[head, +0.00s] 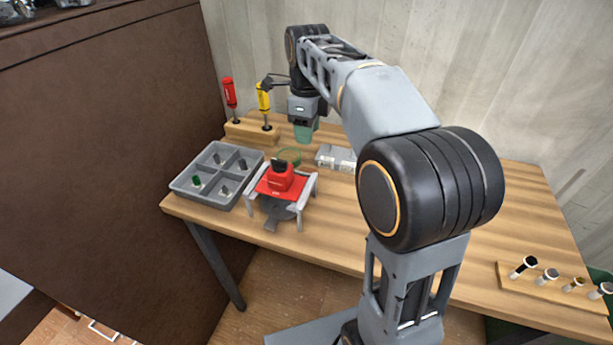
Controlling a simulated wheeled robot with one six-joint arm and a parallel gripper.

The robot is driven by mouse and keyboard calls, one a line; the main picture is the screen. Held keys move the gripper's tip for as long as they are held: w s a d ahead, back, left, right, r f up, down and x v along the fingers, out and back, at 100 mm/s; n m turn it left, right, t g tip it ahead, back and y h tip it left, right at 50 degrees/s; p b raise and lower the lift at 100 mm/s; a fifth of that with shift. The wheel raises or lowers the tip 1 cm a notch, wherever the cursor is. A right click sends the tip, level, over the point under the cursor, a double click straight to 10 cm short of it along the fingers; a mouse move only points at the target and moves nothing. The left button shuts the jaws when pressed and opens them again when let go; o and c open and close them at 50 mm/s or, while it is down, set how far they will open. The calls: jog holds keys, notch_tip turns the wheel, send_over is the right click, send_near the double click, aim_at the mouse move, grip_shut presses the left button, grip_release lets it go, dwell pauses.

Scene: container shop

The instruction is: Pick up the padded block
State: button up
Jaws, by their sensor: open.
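A red block with a dark top (280,178) sits on the red top of a small grey stand (308,184) at the left of the bench. I cannot tell for certain whether this is the padded block. My gripper (304,136) points down over the back of the bench, behind and slightly right of the red block. Its greenish fingers are open, with nothing visibly held. A greenish round piece (291,156) lies just below and left of the fingers. The fingertip gap is too small to see clearly.
A grey compartment tray (183,182) with small parts is at left. Red (230,91) and yellow (263,97) screwdrivers stand in a wooden holder (249,134) behind. A grey case (336,157) lies right of the gripper. A rack of tubes (540,288) is at far right.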

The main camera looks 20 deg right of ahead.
aim_at(308, 170)
notch_tip(308, 170, down, 12)
jog(key=shift+d+f+b, duration=0.1)
jog(key=shift+f+b, duration=0.15)
jog(key=shift+b, duration=0.65)
jog(key=c, duration=0.7)
jog(key=shift+r, duration=0.1)
notch_tip(308, 170, up, 10)
jog(key=shift+f+p, duration=0.1)
jog(key=shift+p, duration=0.7)
jog(key=o, duration=0.4)
jog(key=c, duration=0.3)
